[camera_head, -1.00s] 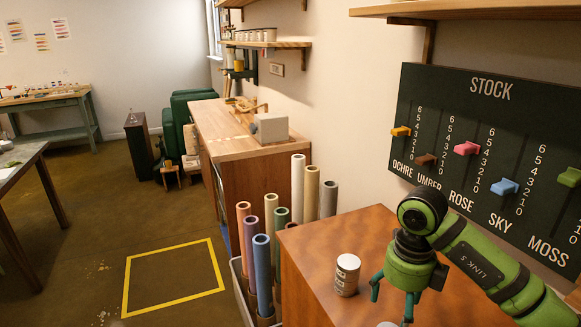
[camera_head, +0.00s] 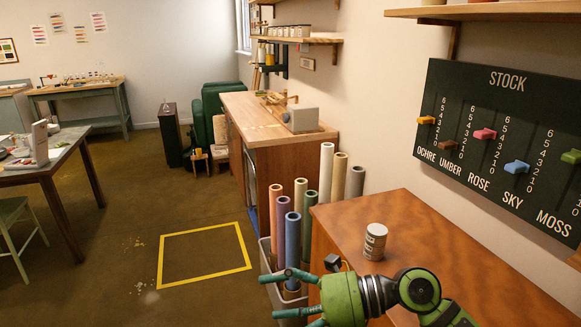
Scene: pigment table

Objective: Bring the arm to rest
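My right gripper (camera_head: 273,296) is at the bottom middle of the head view, with its green arm coming in from the lower right. It points left, past the left edge of the wooden cabinet (camera_head: 420,225), in front of the paper rolls. Its teal fingers are spread apart with nothing seen between them. My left gripper is not in view.
A labelled can (camera_head: 375,242) stands upright on the cabinet top. A bin (camera_head: 266,258) of coloured rolls (camera_head: 292,240) stands beside the cabinet, close behind the gripper. The STOCK board (camera_head: 500,150) hangs on the right wall. The yellow floor square (camera_head: 202,230) is empty.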

